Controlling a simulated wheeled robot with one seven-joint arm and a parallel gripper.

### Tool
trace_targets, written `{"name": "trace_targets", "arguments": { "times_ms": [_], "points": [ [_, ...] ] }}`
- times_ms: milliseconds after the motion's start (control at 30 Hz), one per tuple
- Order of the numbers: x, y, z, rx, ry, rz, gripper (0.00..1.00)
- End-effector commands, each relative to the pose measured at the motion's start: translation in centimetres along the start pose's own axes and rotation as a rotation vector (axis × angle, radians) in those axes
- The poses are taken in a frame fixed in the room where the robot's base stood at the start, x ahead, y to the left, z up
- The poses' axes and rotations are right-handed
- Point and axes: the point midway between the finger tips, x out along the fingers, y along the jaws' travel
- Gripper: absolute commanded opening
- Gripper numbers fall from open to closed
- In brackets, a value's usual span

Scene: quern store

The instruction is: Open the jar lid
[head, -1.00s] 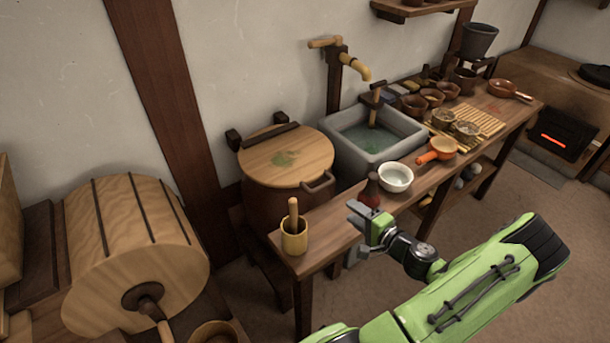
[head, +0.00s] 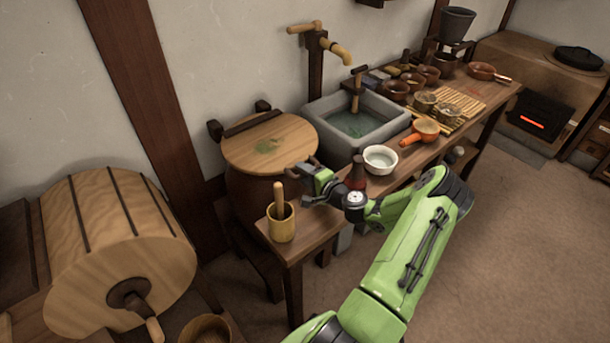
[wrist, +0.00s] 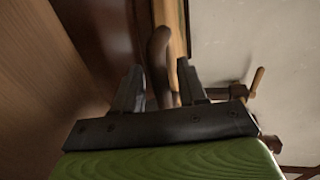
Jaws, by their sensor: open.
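The jar (head: 245,195) is a big dark brown vessel behind the left end of the bench. Its round light-wood lid (head: 285,135) lies flat on top, with a green patch on it. My gripper (head: 298,184) is open at the jar's front right, close below the lid's rim. In the wrist view, the dark curved handle (wrist: 159,50) shows between and just beyond the two open fingers of my gripper (wrist: 160,75); I cannot tell whether they touch it. The lid's edge (wrist: 178,45) stands beside the handle there. My gripper partly hides the handle in the head view.
A yellow cup (head: 282,228) with a pestle stands on the bench just left of my gripper. A dark red bottle (head: 356,172) and a white bowl (head: 380,160) stand to its right. The stone sink (head: 330,140) is behind. A wooden drum (head: 110,250) is at the left.

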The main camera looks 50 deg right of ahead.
Motion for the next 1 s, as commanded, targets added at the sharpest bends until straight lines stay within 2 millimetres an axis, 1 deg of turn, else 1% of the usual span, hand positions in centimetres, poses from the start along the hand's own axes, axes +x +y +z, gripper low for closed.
{"name": "trace_targets", "arguments": {
  "times_ms": [67, 167, 333, 367, 633, 767, 867, 1000],
  "points": [
    [0.0, 0.0, 0.0, 0.0, 0.0, 0.0, 0.41],
    [0.0, 0.0, 0.0, 0.0, 0.0, 0.0, 0.28],
    [-0.1, 0.0, 0.0, 0.0, -0.001, 0.0, 0.02],
    [-0.1, 0.0, 0.0, 0.0, -0.001, 0.0, 0.0],
    [-0.1, 0.0, 0.0, 0.0, -0.001, 0.001, 0.0],
    [-0.2, -0.6, 0.0, -0.001, -0.001, 0.01, 0.0],
    [-0.3, -1.5, 0.1, 0.0, -0.002, 0.026, 0.0],
    [-0.5, -3.6, 0.1, -0.004, -0.003, 0.069, 0.0]
  ]
}}
